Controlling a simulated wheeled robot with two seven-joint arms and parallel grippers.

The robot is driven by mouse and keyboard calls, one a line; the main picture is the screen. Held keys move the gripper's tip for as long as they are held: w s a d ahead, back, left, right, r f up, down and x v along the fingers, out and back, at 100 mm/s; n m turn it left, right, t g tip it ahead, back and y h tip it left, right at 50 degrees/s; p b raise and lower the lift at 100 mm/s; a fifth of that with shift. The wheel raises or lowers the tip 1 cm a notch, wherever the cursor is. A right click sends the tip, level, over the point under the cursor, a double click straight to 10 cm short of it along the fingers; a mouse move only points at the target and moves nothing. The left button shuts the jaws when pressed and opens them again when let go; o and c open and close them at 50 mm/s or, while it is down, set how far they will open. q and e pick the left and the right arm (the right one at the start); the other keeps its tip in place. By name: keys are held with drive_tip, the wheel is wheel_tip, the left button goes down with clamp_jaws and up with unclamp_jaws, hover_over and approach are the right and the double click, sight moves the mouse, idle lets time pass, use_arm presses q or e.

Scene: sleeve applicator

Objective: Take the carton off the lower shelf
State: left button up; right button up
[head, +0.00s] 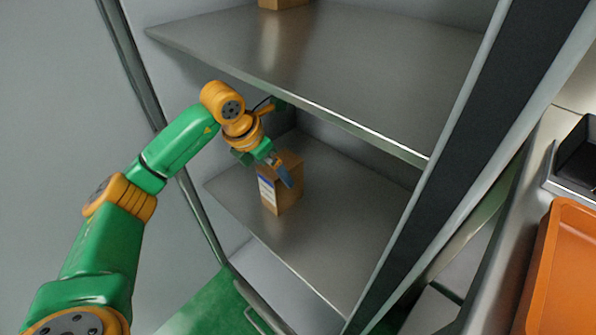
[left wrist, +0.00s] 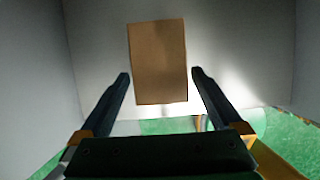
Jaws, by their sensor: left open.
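A brown carton (head: 288,196) stands upright on the lower shelf (head: 330,240), with a white and blue label on its left face. My left gripper (head: 282,172) is at the carton's top in the head view, one finger showing in front of it. In the left wrist view the carton (left wrist: 158,60) lies between and beyond the two open fingers of my left gripper (left wrist: 160,75), with a gap on each side. Whether the fingers reach down beside the carton cannot be told. My right gripper is in neither view.
The upper shelf (head: 330,60) hangs above my left wrist, and another brown box (head: 283,3) sits on it at the back. A dark upright post (head: 470,150) bounds the shelves on the right. An orange tray (head: 565,275) lies on a counter at the far right. The lower shelf is clear right of the carton.

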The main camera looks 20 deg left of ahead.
use_arm(q)
drive_tip(key=shift+w+d+f, duration=0.1)
drive_tip(key=shift+w, duration=0.15)
drive_tip(key=b+x, duration=0.1)
drive_tip(key=x, duration=0.5)
drive_tip(key=shift+w+d+f, duration=0.15)
drive_tip(key=shift+w+f, duration=0.1)
drive_tip(key=shift+w, duration=0.1)
drive_tip(key=shift+r, duration=0.15)
clamp_jaws()
